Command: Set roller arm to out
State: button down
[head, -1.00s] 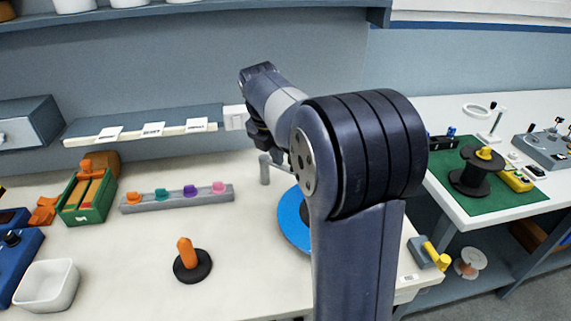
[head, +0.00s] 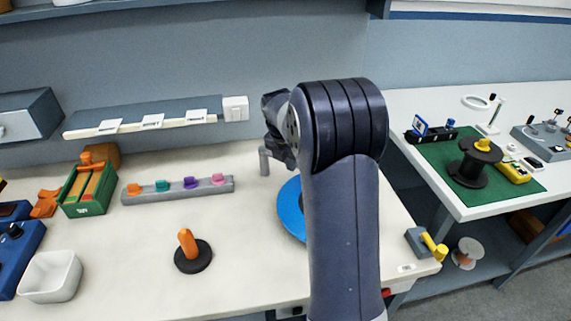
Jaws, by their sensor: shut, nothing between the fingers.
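A grey block with a yellow arm and a yellow rounded end (head: 431,245) sits at the right front corner of the near bench. It looks like the roller arm, but I cannot be sure, and its set position is not clear. A small grey bent post (head: 264,161) stands on the bench beside my wrist. A blue disc (head: 290,210) lies partly hidden behind my arm. My upper arm fills the centre of the head view, with part of the wrist showing behind it. My gripper's fingers are hidden.
An orange peg on a black base (head: 188,250), a white bin (head: 50,277) and a grey rack of coloured knobs (head: 178,190) are on the left. A side bench holds a green mat (head: 440,158) with a black spool (head: 472,165). Bench front centre is clear.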

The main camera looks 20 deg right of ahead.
jog(key=shift+d, duration=0.15)
dwell(0.3)
jog(key=shift+w+d+p, duration=0.2)
jog(key=shift+d+p, duration=0.05)
jog(key=shift+p, duration=0.15)
jog(key=shift+d, duration=0.1)
jog(key=shift+w+d+r+p, duration=0.2)
jog(key=shift+w+d+p, duration=0.3)
jog(key=shift+d+p, duration=0.5)
jog(key=w+d+p, duration=0.4)
jog(key=w+p, duration=0.1)
jog(key=shift+f, duration=0.15)
jog(key=shift+w+d, duration=0.1)
